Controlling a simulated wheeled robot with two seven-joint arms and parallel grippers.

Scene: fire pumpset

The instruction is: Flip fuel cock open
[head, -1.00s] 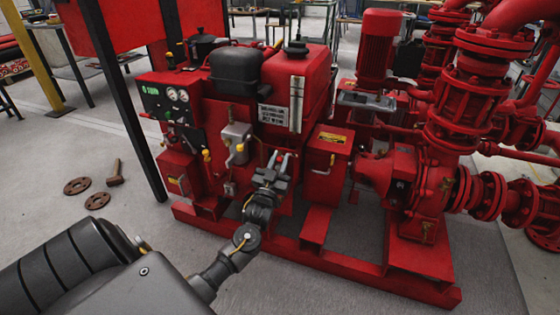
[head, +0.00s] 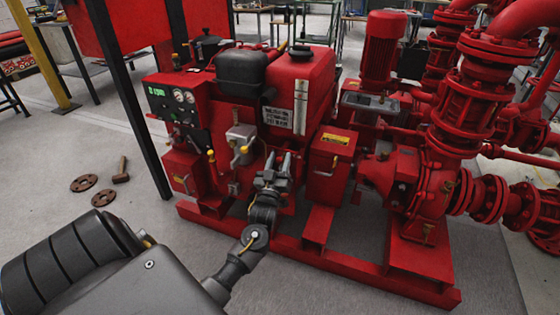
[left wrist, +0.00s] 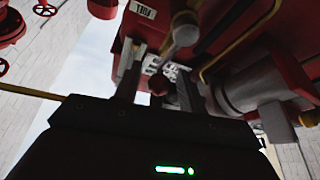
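The red fuel tank (head: 300,85) sits on top of the red pumpset. My left gripper (head: 279,156) is in front of the engine, below the tank, fingers pointing up, with a gap between them. In the left wrist view the open fingers (left wrist: 156,85) point toward the underside of the machine near a "FUEL" label (left wrist: 142,10). A grey round-ended handle (left wrist: 185,30), possibly the fuel cock, shows just beyond the fingertips. A dark red knob (left wrist: 157,84) appears between the fingers; I cannot tell whether anything touches it. My right gripper is not in view.
A control panel (head: 172,100) with gauges is at the left of the engine. A red box (head: 328,160) with a yellow label stands right of my gripper. The red base frame (head: 330,260) runs below.

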